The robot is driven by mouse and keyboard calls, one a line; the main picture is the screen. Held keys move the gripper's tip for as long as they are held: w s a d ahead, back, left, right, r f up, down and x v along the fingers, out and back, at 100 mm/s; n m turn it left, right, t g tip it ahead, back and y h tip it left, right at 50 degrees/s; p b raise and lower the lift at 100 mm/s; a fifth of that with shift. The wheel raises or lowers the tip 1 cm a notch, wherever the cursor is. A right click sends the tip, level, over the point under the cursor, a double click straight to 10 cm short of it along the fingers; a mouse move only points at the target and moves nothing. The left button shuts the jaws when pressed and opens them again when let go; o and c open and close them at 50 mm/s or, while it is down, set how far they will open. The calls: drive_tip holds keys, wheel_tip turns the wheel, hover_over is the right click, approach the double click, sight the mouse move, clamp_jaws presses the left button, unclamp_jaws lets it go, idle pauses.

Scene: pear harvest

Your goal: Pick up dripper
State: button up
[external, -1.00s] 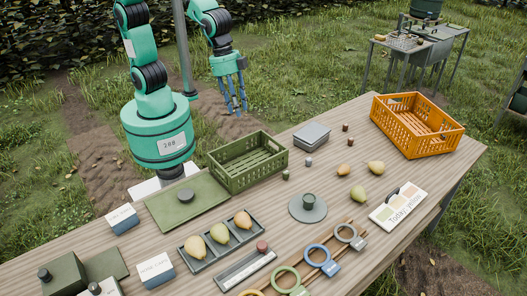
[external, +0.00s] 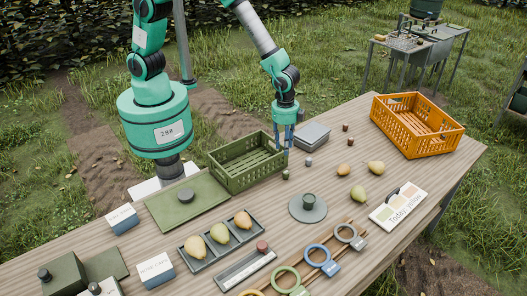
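I cannot tell for sure which thing is the dripper. Several small cylinders stand on the table: a dark green one (external: 285,175), a grey one (external: 309,161) and two brown ones (external: 345,127). A round grey plate (external: 309,213) with a dark green cup (external: 309,199) on it stands nearer the middle. My gripper (external: 284,150) points down with its blue fingers apart, by the right corner of the green crate. It is above and behind the dark green and grey cylinders. Nothing shows between its fingers.
The empty green crate (external: 236,180) is left of my gripper, and a grey box (external: 312,136) is right of it. An orange crate (external: 413,136) stands at the far right. Pears lie in a tray (external: 201,264) and loose on the table (external: 359,194). Sizing rings (external: 318,253) lie in front.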

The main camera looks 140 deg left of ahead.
drive_tip(key=shift+a+f, duration=0.3)
drive_tip(key=shift+f, duration=0.2)
drive_tip(key=shift+a+f, duration=0.3)
drive_tip(key=shift+f, duration=0.2)
drive_tip(key=shift+s, duration=0.1)
hover_over(286, 172)
drive_tip(key=shift+d+f, duration=0.15)
drive_tip(key=shift+f, duration=4.15)
drive_tip(key=shift+f, duration=0.1)
drive_tip(key=shift+f+b, duration=0.4)
drive_tip(key=shift+f, duration=2.1)
drive_tip(key=c, duration=0.6)
